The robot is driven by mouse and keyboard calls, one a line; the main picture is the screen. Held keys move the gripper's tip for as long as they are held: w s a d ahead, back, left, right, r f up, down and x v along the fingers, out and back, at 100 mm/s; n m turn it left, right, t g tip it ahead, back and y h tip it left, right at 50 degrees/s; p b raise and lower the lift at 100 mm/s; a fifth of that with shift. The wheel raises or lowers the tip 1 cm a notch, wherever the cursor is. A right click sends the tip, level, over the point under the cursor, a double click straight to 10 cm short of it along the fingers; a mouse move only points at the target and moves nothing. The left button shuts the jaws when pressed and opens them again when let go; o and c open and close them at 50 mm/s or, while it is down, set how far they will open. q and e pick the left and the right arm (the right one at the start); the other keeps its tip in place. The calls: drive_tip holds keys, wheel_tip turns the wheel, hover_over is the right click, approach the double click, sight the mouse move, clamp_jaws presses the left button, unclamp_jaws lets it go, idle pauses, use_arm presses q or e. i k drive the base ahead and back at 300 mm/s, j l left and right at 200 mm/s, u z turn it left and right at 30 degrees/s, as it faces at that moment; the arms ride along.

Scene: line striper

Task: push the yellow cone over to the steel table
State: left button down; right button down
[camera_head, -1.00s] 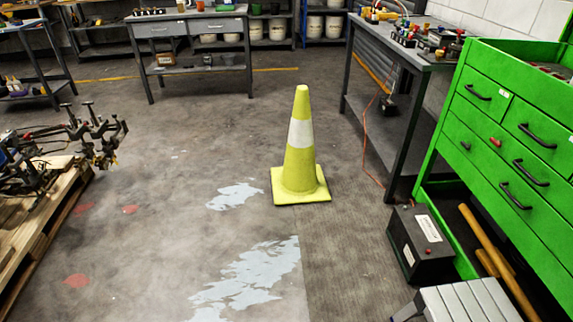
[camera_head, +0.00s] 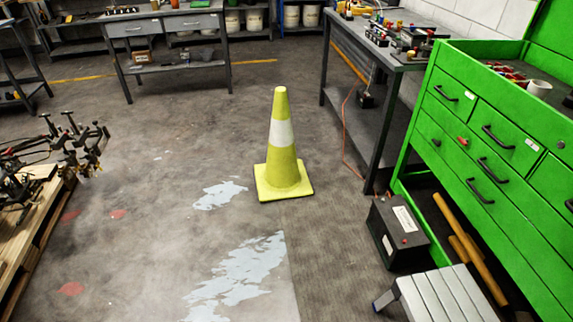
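The yellow cone (camera_head: 283,170) with a white band stands upright on its square base on the concrete floor, near the middle of the view. A grey steel table with drawers (camera_head: 165,27) stands at the back left, with floor between it and the cone. Another grey steel table (camera_head: 393,62), loaded with tools and parts, stands along the right wall, to the right of the cone and apart from it. Neither of my grippers shows in this view.
A green tool chest (camera_head: 500,150) fills the right side. A black battery box (camera_head: 398,232) and a grey step stool (camera_head: 440,295) stand before it. A wooden pallet (camera_head: 38,225) with clamps is at left. An orange cord (camera_head: 345,130) hangs by the right table. Floor around the cone is clear.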

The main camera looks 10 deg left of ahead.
sight(283, 177)
drive_tip(key=i+j+z, duration=0.45)
drive_tip(key=j+z, duration=0.15)
drive_tip(key=i+j+z, duration=0.3)
drive_tip(key=j, duration=0.2)
drive_tip(key=k, duration=0.1)
